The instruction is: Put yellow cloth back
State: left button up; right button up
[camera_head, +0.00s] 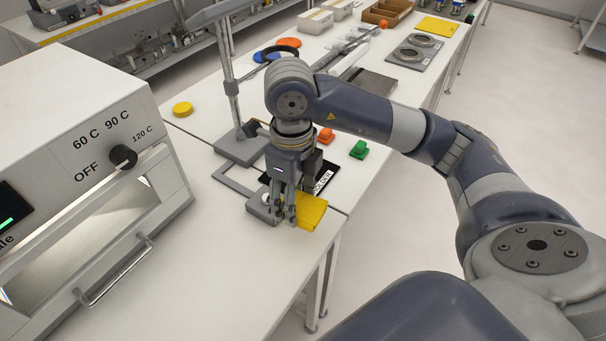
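The yellow cloth (313,211) lies near the front right corner of the white table, by a black plate marked "HOLDER" (322,182). My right gripper (284,218) points down at the cloth's left edge. Its fingers overlap a small grey block (259,209) with a round metal top. The fingers look close together, but I cannot tell whether they are open or shut, or whether they touch the cloth. My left gripper is not in view.
An oven-like box (80,150) with a temperature knob fills the left side. A grey stand (240,148) rises behind my gripper. Red (326,136) and green (359,150) small items lie nearby. A flat yellow piece (438,27) lies far back. The table front is clear.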

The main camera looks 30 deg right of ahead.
jog(key=shift+w+d+f+m, duration=0.15)
jog(key=shift+w+d+m, duration=0.05)
jog(key=shift+m, duration=0.4)
jog(key=w+d+p, duration=0.1)
jog(key=w+d, duration=0.2)
jog(key=w, duration=0.1)
jog(key=w+d+f+p, duration=0.1)
jog(key=w+d, duration=0.2)
jog(key=w, duration=0.1)
jog(key=w+d+p, duration=0.1)
jog(key=w+d, duration=0.2)
jog(key=w, duration=0.1)
jog(key=shift+w+f+p, duration=0.2)
jog(key=shift+w+p, duration=0.05)
jog(key=shift+p, duration=0.1)
notch_tip(320, 180, down, 3)
jog(key=shift+f+p, duration=0.15)
jog(key=shift+p, duration=0.6)
jog(key=shift+w+d+f+b, duration=0.1)
jog(key=shift+f+b, duration=0.25)
jog(key=shift+f, duration=0.1)
jog(key=o, duration=1)
jog(key=shift+r, duration=0.1)
jog(key=shift+r, duration=0.15)
notch_tip(320, 180, up, 12)
jog(key=shift+r+b, duration=0.1)
jog(key=shift+b, duration=0.5)
